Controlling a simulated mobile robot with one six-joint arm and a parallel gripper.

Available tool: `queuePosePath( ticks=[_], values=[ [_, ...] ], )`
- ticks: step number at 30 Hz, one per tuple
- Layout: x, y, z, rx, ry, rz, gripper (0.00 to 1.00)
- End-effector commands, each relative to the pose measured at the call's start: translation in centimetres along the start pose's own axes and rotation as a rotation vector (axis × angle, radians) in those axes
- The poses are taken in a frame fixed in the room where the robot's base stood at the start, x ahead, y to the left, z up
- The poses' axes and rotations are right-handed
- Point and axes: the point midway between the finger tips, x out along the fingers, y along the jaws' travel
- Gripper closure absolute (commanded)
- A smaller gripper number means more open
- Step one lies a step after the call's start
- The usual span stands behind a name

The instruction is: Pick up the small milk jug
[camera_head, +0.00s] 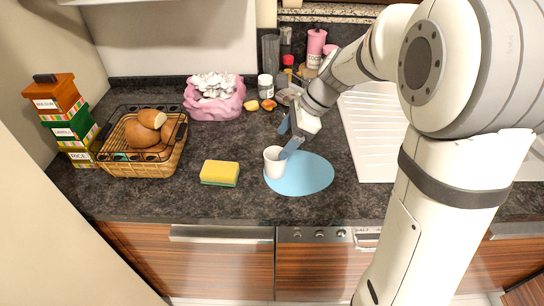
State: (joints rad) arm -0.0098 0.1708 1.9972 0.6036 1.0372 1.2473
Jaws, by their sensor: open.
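The small milk jug (273,163) is a white cup-like vessel. It stands upright at the left side of a light blue oval mat (308,182) on the dark counter. My gripper (287,141) is open, with its blue-grey fingers pointing down and to the left. One finger overlaps the right edge of the jug in the picture, and the other is above and behind it. I cannot tell whether the finger touches the jug. The jug's right side is partly hidden by that finger.
A yellow and green sponge (220,172) lies left of the mat. A wire-rimmed basket (142,158) with bread and stacked boxes (62,105) stand at the left. A pink bag (214,104), jars and bottles stand behind. A white drainer (368,135) is at the right.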

Motion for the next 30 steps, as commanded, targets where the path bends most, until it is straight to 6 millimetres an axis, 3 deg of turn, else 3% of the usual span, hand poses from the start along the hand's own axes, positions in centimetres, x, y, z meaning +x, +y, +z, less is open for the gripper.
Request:
queuePosePath(
  ticks=[18, 27, 30],
  values=[
    [7.5, 0.3, -0.4, 0.036, -0.01, 0.004, 0.28],
    [8.1, 0.3, -0.5, 0.036, -0.01, 0.001, 0.28],
    [8.0, 0.3, -0.5, 0.036, -0.01, 0.001, 0.34]
  ],
)
